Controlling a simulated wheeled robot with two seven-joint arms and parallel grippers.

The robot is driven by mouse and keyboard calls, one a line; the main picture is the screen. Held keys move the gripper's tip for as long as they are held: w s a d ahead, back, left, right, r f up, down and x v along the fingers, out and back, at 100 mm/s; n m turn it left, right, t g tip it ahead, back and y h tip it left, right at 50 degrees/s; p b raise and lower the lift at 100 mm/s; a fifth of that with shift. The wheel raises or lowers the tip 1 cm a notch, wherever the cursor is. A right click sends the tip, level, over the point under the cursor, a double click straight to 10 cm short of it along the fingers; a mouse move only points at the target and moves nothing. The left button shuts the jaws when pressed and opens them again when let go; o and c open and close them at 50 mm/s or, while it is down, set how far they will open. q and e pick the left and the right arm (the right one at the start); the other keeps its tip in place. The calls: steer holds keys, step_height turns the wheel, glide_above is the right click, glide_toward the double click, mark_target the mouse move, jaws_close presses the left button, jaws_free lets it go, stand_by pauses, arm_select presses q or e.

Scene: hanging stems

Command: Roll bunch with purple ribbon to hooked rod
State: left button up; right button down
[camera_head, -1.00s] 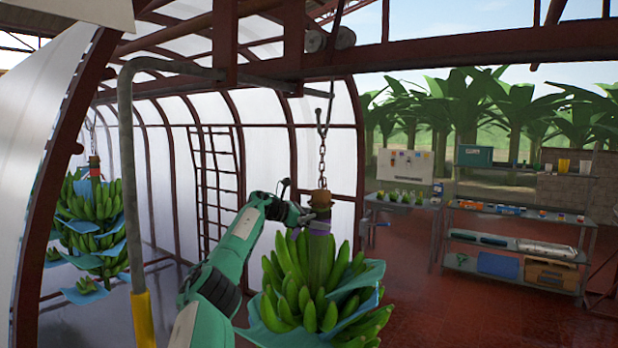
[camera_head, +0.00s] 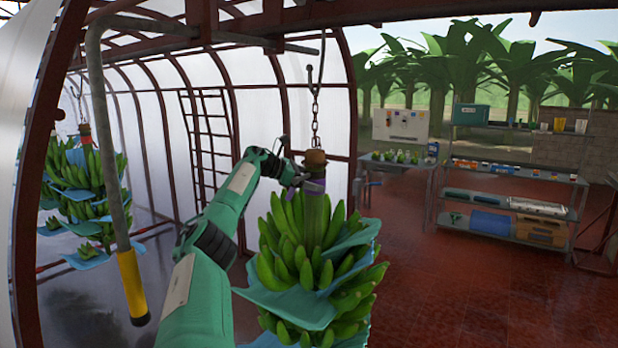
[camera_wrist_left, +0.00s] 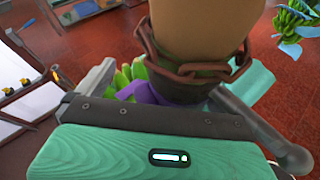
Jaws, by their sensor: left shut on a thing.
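The green banana bunch (camera_head: 300,240) with blue sheets between its hands hangs on a chain (camera_head: 315,118) right of centre in the head view. A purple ribbon (camera_head: 315,187) circles its stalk just below the brown top. The ribbon also shows, partly hidden, in the left wrist view (camera_wrist_left: 140,92). My left gripper (camera_head: 299,181) is shut on the stalk near the ribbon. In the left wrist view, the tan stalk (camera_wrist_left: 198,28) with chain links around it stands between the fingers. The grey hooked rod (camera_head: 97,90) with a yellow end (camera_head: 132,285) is at the left, apart from the bunch.
Another bunch with a red ribbon (camera_head: 85,185) hangs at the far left, behind the hooked rod. A red overhead beam (camera_head: 400,20) crosses the top. A shelf unit (camera_head: 500,175) and a table (camera_head: 395,165) stand at the back right. The red floor (camera_head: 450,290) in front of them is clear.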

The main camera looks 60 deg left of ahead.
arm_select(q)
steer(key=shift+s+a+r+t+b, duration=0.1)
steer(key=shift+s+r+t+b, duration=0.2)
steer(key=shift+s+r+b, duration=0.5)
steer(key=shift+s+a+b, duration=0.15)
steer(key=shift+s+b, duration=0.1)
steer(key=shift+b, duration=0.05)
steer(key=shift+c, duration=0.3)
steer(key=shift+s+r, duration=0.1)
steer(key=shift+s, duration=0.3)
steer(key=shift+c, duration=0.5)
steer(key=s+d+r+b, duration=0.1)
steer(key=s+b, duration=0.5)
steer(key=s, duration=0.7)
steer(key=shift+s+d+r, duration=0.25)
steer(key=shift+r, duration=0.05)
